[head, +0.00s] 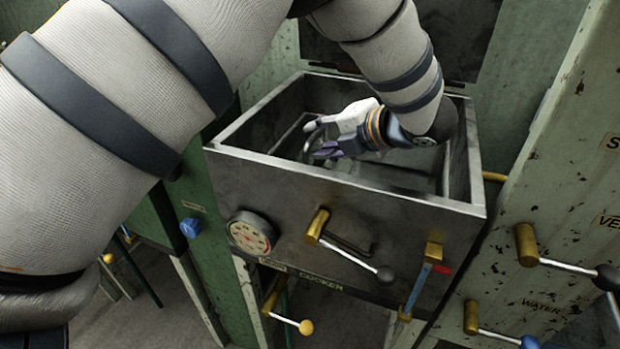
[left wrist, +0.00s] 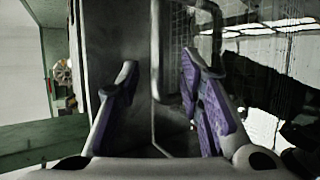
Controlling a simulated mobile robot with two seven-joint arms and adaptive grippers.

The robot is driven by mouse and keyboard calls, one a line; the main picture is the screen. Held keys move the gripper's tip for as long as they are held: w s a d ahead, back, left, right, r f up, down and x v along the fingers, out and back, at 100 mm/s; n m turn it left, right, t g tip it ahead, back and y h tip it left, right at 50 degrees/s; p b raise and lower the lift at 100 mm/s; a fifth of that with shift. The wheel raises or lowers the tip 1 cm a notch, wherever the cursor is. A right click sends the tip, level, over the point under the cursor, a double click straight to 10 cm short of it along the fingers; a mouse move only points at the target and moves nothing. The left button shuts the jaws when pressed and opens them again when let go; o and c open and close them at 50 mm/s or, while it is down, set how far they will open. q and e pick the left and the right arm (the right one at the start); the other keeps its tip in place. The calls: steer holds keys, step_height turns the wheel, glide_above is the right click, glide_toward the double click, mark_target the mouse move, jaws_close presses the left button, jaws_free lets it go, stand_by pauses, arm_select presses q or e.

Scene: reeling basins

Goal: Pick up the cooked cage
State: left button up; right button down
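The cooker basin (head: 345,190) is an open grey metal box in the middle of the head view. My left gripper (head: 318,138) reaches down into it from the right, with its fingertips pointing left. In the left wrist view my left gripper (left wrist: 160,80) has its two purple-padded fingers wide apart. A grey upright bar (left wrist: 157,50), which looks like the cage's handle, stands between them, with a gap on both sides. Wire mesh, seemingly the cage (left wrist: 180,65), shows behind the bar. In the head view the arm and basin walls hide most of the cage. My right gripper is not in view.
A pale green panel with more levers (head: 527,244) stands at right. A raised dark lid is behind.

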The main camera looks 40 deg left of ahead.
mark_target(315, 138)
arm_select(q)
steer(key=x, duration=0.3)
steer(key=shift+a+r, duration=0.1)
steer(key=shift+r, duration=0.05)
jaws_close()
steer(key=shift+r, duration=0.1)
